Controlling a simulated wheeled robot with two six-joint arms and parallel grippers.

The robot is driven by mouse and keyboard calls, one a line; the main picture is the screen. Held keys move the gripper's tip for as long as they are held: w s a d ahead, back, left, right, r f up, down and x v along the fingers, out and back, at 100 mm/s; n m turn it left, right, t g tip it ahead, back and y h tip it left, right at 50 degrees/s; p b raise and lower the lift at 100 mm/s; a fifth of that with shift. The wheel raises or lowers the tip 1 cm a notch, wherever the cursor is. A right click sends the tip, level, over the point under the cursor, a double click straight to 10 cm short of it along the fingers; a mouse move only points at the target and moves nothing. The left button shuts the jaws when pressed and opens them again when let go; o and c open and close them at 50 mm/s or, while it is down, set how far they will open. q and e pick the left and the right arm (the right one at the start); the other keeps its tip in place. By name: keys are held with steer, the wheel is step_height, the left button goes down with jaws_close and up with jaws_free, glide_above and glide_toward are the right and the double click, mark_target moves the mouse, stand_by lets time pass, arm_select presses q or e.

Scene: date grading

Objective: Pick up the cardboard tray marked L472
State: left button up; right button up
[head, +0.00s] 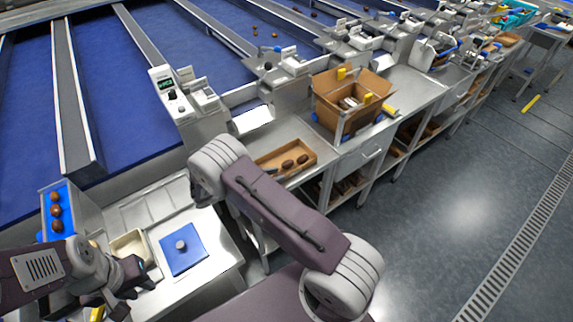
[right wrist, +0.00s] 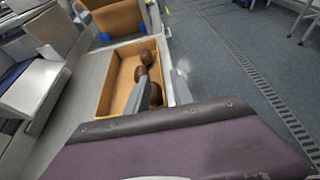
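A shallow brown cardboard tray (head: 312,147) holding several dark dates sits on the steel bench in the middle of the head view. It also shows in the right wrist view (right wrist: 106,88). No L472 marking is legible. My right gripper (right wrist: 153,84) shows two grey fingers spread apart at the tray's near right side wall, one inside the tray and one outside. A dark date shows between them; contact with the wall is unclear. In the head view my right arm mostly hides this gripper. My left gripper (head: 138,277) is at lower left, beside a small cream container (head: 131,246); its fingers are unclear.
An open cardboard box (head: 340,112) stands on the bench right of the tray. A blue mat (head: 183,250) with a grey knob lies on the left table. A blue holder (head: 62,198) with brown dates stands at far left. Open grey floor lies at right.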

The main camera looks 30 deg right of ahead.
mark_target(293, 171)
steer(key=shift+d+f, duration=0.1)
steer(key=shift+d, duration=0.3)
steer(key=shift+w+d+f, duration=0.1)
steer(key=shift+d+f, duration=0.05)
steer(key=shift+d, duration=0.15)
steer(key=shift+d+f, duration=0.15)
steer(key=shift+d, duration=0.1)
steer(key=p+x, duration=0.1)
steer(key=x, duration=0.4)
steer(key=shift+p, duration=0.3)
steer(key=shift+d+f, duration=0.15)
steer(key=shift+d, duration=0.2)
arm_select(q)
steer(key=shift+a+r, duration=0.25)
steer(key=shift+r, duration=0.65)
arm_select(e)
jaws_close()
